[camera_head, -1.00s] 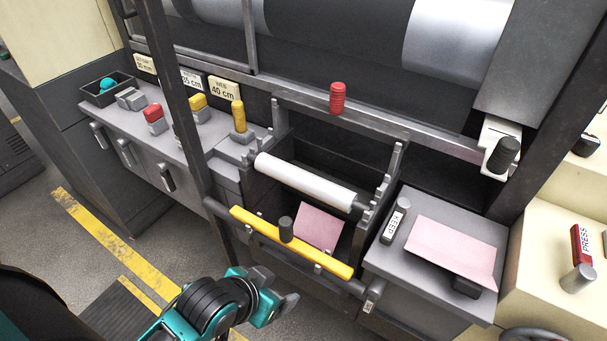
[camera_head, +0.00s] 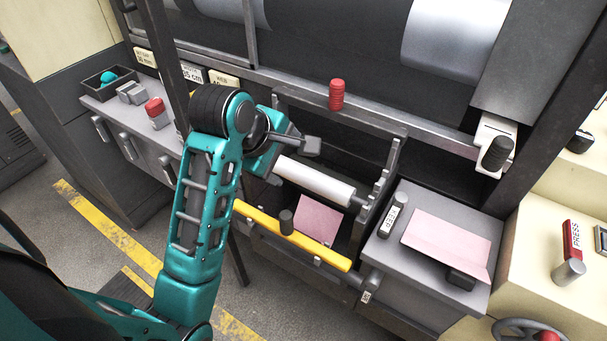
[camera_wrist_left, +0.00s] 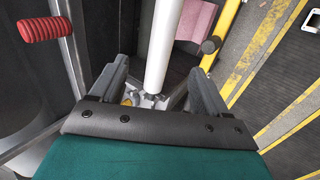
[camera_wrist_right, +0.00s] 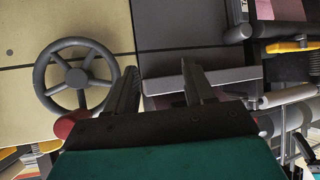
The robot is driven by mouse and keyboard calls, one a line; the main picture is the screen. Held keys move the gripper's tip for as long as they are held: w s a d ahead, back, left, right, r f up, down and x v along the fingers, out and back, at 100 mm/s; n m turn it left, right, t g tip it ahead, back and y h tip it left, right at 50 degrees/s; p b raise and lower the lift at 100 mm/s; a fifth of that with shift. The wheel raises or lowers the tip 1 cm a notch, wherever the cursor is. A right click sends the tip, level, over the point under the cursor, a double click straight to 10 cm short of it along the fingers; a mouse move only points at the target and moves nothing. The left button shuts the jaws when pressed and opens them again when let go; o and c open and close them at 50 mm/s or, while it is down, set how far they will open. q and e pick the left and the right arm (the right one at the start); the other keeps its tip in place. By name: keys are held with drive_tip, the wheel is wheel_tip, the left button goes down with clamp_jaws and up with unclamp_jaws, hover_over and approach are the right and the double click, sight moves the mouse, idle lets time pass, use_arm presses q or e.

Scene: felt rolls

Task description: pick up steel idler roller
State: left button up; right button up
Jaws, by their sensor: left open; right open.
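The steel idler roller (camera_head: 318,181) is a pale, smooth cylinder lying slantwise in a dark notched frame. Its left end is near my left gripper (camera_head: 311,146), which is open above it. In the left wrist view the roller (camera_wrist_left: 163,45) runs down the picture between the open fingers of my left gripper (camera_wrist_left: 160,85), with nothing gripped. I cannot tell how far below the fingertips it is. My right gripper (camera_wrist_right: 160,76) is open and empty, and is not seen in the head view.
A yellow bar (camera_head: 300,240) crosses in front of the roller, with a pink sheet (camera_head: 318,219) behind it. Notched uprights (camera_head: 384,177) stand at the roller's right end. A red grip (camera_head: 337,95) sticks up behind. A handwheel (camera_wrist_right: 77,77) shows in the right wrist view.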

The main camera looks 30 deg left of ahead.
sight(302, 169)
use_arm(q)
drive_tip(key=x, duration=1.2)
drive_tip(key=shift+s+a+f, duration=0.15)
drive_tip(key=shift+f, duration=0.1)
drive_tip(key=c, duration=1.3)
drive_tip(key=shift+r, duration=0.2)
drive_tip(key=shift+c, duration=0.2)
drive_tip(key=shift+r, duration=0.55)
wheel_tip(302, 169, up, 19)
